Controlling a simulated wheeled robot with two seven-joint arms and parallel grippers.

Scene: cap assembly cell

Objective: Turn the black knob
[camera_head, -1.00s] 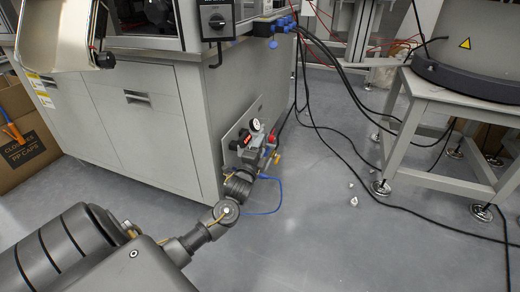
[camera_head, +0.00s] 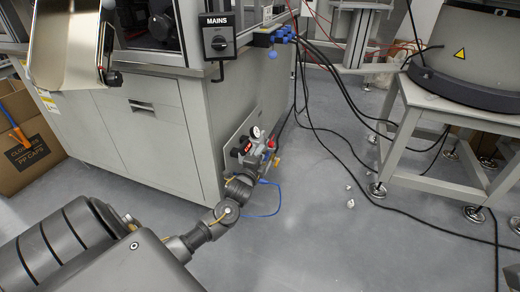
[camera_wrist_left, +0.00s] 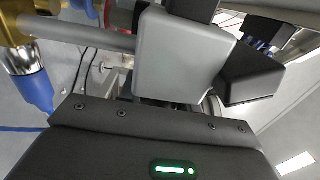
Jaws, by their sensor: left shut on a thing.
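My left gripper (camera_head: 242,170) reaches in low at the side of the grey cabinet, against a small air unit (camera_head: 257,145) with a round gauge and a red part. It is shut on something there. The grip is at the unit's near side, where the black knob is hidden by the gripper and wrist, so its angle cannot be told. In the left wrist view a grey block (camera_wrist_left: 185,60) and dark parts fill the space before my gripper body. A separate black MAINS switch (camera_head: 219,42) is higher on the cabinet, apart from the gripper. My right gripper is out of view.
The grey cabinet (camera_head: 140,120) stands close left of the arm. A blue hose (camera_head: 270,213) loops by the wrist. Black cables (camera_head: 330,150) run down to the floor. A metal stand (camera_head: 410,130) is at the right. The floor between is mostly clear.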

